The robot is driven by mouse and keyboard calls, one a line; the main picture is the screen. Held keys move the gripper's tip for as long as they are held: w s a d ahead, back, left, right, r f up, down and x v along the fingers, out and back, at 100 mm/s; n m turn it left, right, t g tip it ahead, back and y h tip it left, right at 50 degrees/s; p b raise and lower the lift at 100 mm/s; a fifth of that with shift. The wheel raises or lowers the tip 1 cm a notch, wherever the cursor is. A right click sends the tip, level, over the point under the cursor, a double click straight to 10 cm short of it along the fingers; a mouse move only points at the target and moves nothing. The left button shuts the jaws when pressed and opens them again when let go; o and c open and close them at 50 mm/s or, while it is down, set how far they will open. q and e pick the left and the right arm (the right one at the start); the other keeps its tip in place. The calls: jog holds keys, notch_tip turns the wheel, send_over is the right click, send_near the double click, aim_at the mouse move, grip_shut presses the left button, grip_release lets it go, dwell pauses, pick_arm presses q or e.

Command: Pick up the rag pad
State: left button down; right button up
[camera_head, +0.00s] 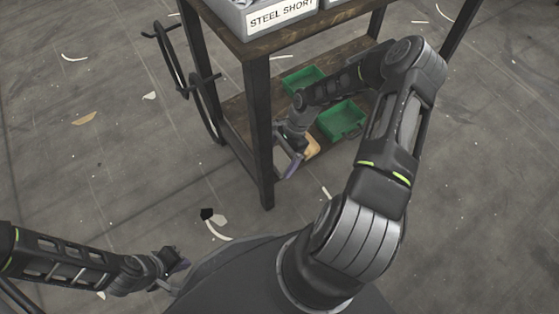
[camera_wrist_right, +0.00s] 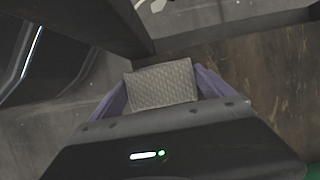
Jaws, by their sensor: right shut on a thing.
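The rag pad (camera_wrist_right: 162,86) is a grey-beige, woven-looking rectangle. In the right wrist view it sits between the purple fingers of my right gripper (camera_wrist_right: 162,90), which is shut on it. In the head view my right gripper (camera_head: 292,166) is at the lower shelf of the workbench, near its front leg. A tan patch (camera_head: 312,148) shows beside it there; I cannot tell whether this is the pad. My left gripper (camera_head: 180,266) is low at the left over the floor, away from the bench; its finger opening is not clear.
The lower wooden shelf (camera_head: 236,107) holds two green bins (camera_head: 342,119) close to my right arm. A dark bench leg (camera_head: 260,135) stands beside the gripper. A grey bin labelled "STEEL SHORT" (camera_head: 262,22) is on top. Scraps lie on the floor.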

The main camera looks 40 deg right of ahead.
aim_at(280, 159)
jog(key=shift+c, duration=0.9)
notch_tip(280, 159, up, 10)
jog(key=p, duration=0.3)
jog(key=shift+p, duration=0.4)
